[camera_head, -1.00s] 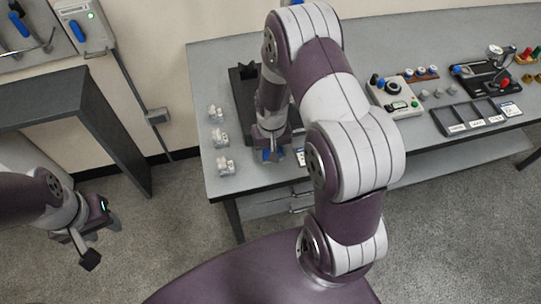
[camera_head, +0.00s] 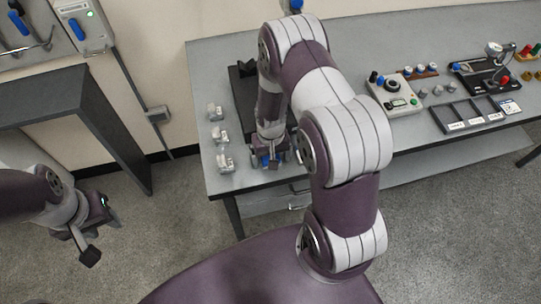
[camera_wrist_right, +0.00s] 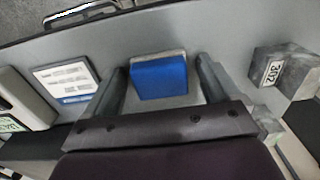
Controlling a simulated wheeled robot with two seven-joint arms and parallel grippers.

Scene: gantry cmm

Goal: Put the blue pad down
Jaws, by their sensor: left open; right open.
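The blue pad (camera_wrist_right: 159,77) has a pale grey strip along one edge and appears to rest on the grey table (camera_wrist_right: 215,25). In the right wrist view it sits between the two spread fingers of my right gripper (camera_wrist_right: 162,70), with a gap on each side. In the head view a bit of blue (camera_head: 271,162) shows at my right gripper (camera_head: 271,155), near the table's front edge. The arm hides much of this spot. My left gripper (camera_head: 101,235) is open and empty, off the table at the left.
A grey block labelled 302 (camera_wrist_right: 283,72) stands right of the pad in the wrist view, and a white card (camera_wrist_right: 67,80) lies left. In the head view several clear-grey parts (camera_head: 222,137) line the table's left side. A control box (camera_head: 394,92) and dark tray (camera_head: 476,114) stand farther right.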

